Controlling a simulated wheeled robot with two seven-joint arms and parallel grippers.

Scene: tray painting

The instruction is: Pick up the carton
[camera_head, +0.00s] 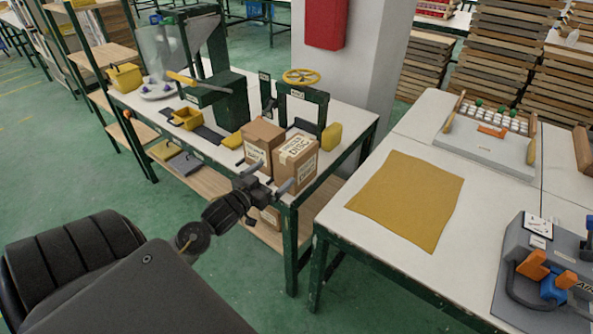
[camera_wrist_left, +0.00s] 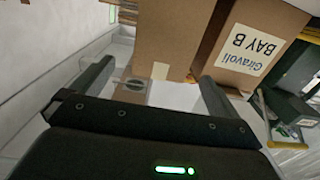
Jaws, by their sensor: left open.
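Two brown cartons stand side by side on the near corner of the white bench. The right carton (camera_head: 298,162) has a pale label on its top edge; the left carton (camera_head: 262,138) has a label on its front. My left gripper (camera_head: 269,176) is open and empty, in front of the cartons' near faces. In the left wrist view, a plain carton face (camera_wrist_left: 165,35) lies beyond the gap between the open fingers (camera_wrist_left: 152,88). A carton labelled "Giravoli BAY B" (camera_wrist_left: 250,45) is to its right, beyond the right finger. My right gripper is not in view.
A green press frame with a yellow handwheel (camera_head: 301,76) stands behind the cartons. A yellow block (camera_head: 331,137) is right of them. Another white table with a mustard mat (camera_head: 408,200) stands to the right. A green bench leg (camera_head: 290,250) is below my gripper.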

